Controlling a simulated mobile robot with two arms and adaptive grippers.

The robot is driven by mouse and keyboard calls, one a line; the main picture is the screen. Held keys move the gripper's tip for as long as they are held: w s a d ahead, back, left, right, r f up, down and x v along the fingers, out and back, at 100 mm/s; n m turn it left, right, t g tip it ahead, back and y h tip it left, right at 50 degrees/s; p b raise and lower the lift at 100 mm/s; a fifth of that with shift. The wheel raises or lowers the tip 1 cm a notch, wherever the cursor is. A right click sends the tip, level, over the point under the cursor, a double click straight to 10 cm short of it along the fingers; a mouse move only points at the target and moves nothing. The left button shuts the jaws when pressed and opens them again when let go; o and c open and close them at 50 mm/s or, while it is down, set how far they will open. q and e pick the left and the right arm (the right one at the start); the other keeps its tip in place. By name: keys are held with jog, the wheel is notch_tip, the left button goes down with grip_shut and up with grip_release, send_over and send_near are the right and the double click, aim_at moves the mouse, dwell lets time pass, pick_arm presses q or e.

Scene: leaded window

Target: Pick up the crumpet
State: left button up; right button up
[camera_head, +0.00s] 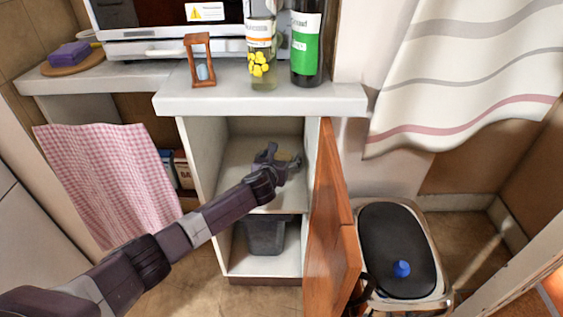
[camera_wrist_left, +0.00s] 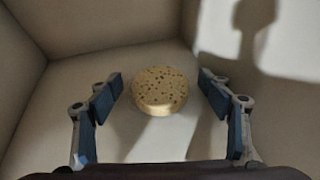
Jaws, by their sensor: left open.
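The crumpet (camera_wrist_left: 160,91) is a round, golden-brown disc with dark holes in its top. It lies flat on the pale shelf inside the open cabinet, and a small tan part of it shows past my gripper in the head view (camera_head: 284,157). My left gripper (camera_head: 280,160) reaches into the upper compartment. In the left wrist view its blue-padded fingers (camera_wrist_left: 161,82) are open, one on each side of the crumpet with gaps between. The crumpet is not held. My right gripper is not in view.
The cabinet's wooden door (camera_head: 330,220) stands open right of my arm. The compartment's side walls are close around the gripper. A grey bin (camera_head: 265,237) sits below. On the counter (camera_head: 255,101) above stand an hourglass (camera_head: 200,62), a jar (camera_head: 262,55) and a dark bottle (camera_head: 306,45).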

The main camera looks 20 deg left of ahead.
pick_arm(q)
jog(key=shift+w, duration=0.15)
jog(key=shift+c, duration=0.5)
jog(key=c, duration=1.1)
jog(key=shift+c, duration=0.2)
